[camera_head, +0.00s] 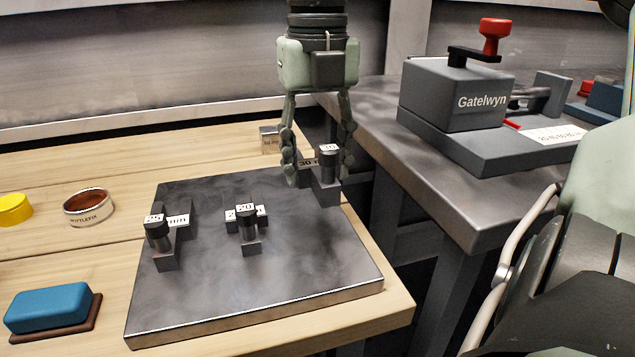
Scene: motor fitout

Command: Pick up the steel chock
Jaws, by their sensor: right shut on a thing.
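Three dark grey metal chocks, each with a round knob and a number label, are at the plate. The one marked 25 (166,243) is at the left of the dark steel plate (260,290). The one marked 20 (249,236) is in the middle. The one marked 30 (327,182) is at the plate's back right corner. My right gripper (318,172) points down from above, with its fingers shut on the 30 chock. The fingers hide part of it. I cannot tell whether its base touches the plate. My left gripper is not in view.
A small labelled grey block (269,140) stands behind the plate. A blue block on a brown base (50,310), a round tin (89,208) and a yellow lid (14,209) are at left. The grey Gatelwyn device (457,95) stands on the dark bench at right.

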